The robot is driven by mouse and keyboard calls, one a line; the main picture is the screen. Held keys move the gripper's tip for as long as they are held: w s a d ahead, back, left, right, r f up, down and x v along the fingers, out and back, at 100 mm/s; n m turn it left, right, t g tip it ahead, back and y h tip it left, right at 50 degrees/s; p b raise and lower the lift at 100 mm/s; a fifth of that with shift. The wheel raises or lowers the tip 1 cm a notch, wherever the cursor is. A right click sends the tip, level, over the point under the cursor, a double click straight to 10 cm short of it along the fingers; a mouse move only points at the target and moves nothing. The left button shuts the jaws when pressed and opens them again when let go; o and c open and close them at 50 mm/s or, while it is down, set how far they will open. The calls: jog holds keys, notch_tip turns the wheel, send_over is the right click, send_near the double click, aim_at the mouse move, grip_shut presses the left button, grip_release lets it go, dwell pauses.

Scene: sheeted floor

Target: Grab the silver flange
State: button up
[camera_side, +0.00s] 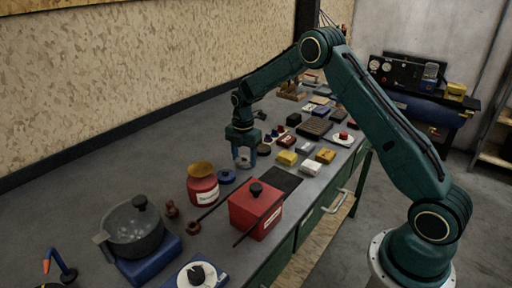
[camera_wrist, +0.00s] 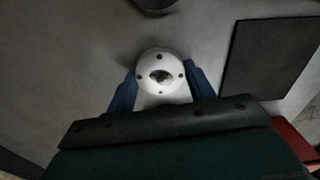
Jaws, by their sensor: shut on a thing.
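The silver flange (camera_wrist: 161,72) is a pale round disc with a dark centre hole and several small bolt holes. It sits between the two blue fingers of my gripper (camera_wrist: 162,85) in the wrist view, and the fingers touch its sides. In the side view my gripper (camera_side: 244,158) points down at the bench, just behind the red jar and the blue ring. The flange is mostly hidden by the fingers there. Whether it rests on the bench or is slightly raised, I cannot tell.
A red jar (camera_side: 202,187), a blue ring (camera_side: 226,176) and a red box (camera_side: 256,208) stand nearby. A dark flat mat (camera_side: 279,180) lies right of my gripper and also shows in the wrist view (camera_wrist: 268,58). Several small boxes crowd the bench farther back.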

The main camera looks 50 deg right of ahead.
aim_at(244, 160)
notch_tip(244, 160, up, 20)
dwell(0.6)
dwell(0.6)
